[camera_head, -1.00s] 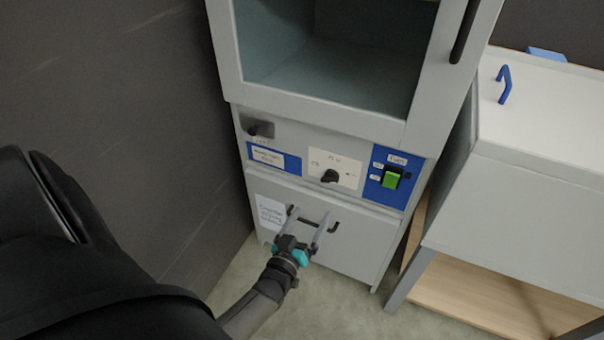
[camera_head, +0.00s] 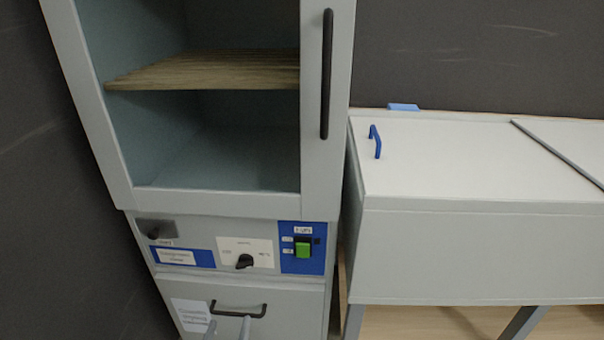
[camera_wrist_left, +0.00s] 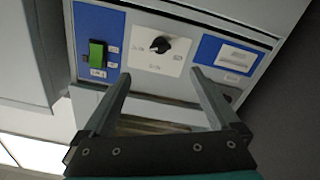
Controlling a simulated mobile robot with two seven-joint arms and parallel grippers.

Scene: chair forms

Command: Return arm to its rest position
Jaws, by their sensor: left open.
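My left gripper (camera_head: 229,325) shows only by its fingertips at the bottom edge of the head view, in front of the cabinet's lower door (camera_head: 275,300) and close to its black handle (camera_head: 238,310). The gripper also shows in the left wrist view (camera_wrist_left: 158,78), with its two grey fingers spread and nothing between them. Beyond the fingers there is the control panel with a black knob (camera_wrist_left: 160,45) and a green switch (camera_wrist_left: 97,53). Whether the fingers touch the handle I cannot tell. The rest of my left arm is out of the head view. My right gripper is not in view.
The tall grey cabinet (camera_head: 215,204) has a wooden shelf (camera_head: 205,72) behind its upper door's black vertical handle (camera_head: 327,75). A white-topped chest (camera_head: 450,165) with a blue handle (camera_head: 376,142) stands at right. A dark wall (camera_head: 50,200) is at left.

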